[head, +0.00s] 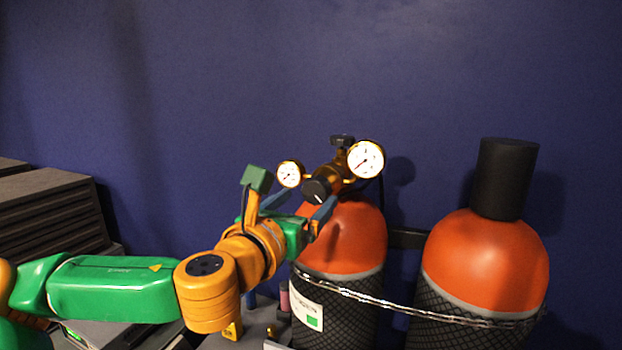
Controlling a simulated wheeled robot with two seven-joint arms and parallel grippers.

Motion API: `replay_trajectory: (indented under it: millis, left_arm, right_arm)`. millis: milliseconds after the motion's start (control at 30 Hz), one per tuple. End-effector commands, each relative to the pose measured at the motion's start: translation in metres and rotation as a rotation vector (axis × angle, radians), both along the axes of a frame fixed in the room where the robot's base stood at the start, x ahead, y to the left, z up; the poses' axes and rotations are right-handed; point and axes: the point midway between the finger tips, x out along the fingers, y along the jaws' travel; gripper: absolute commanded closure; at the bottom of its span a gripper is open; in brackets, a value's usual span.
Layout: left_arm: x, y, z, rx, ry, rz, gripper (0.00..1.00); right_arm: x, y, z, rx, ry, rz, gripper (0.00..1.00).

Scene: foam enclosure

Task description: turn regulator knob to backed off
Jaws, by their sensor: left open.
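The regulator is a brass body (333,171) on top of the nearer orange gas cylinder (350,240). Its black knob (316,190) faces toward me and has a pale pointer mark. A large white gauge (366,159) sits to the right of the knob and a small gauge (289,174) to the left. My left gripper (303,204) is open, with its blue fingers apart just below and to either side of the knob. I cannot tell whether either finger touches it. My right gripper is not in view.
A second orange cylinder (480,260) with a black cap (503,178) stands to the right. A chain (400,305) runs across both cylinders. Grey ridged foam blocks (50,220) are stacked at the left. A blue wall (230,80) is behind; the space above the regulator is clear.

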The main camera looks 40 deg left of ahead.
Motion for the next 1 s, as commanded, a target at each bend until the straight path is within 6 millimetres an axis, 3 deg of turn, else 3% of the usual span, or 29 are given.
replay_trajectory:
  millis: [200, 500, 800, 1000]
  left_arm:
    - [0.021, 0.006, 0.0, -0.001, 0.001, 0.001, 0.13]
    - [0.024, 0.006, -0.001, -0.003, -0.002, 0.0, 0.15]
    - [0.024, 0.006, -0.001, -0.003, -0.002, 0.001, 0.96]
    - [0.024, 0.006, -0.002, -0.015, -0.005, 0.001, 0.98]
  right_arm:
    - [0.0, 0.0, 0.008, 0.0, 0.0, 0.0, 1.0]
    - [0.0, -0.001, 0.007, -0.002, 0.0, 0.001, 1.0]
    - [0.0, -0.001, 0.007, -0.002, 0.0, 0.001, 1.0]
    - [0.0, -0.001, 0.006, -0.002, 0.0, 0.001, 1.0]
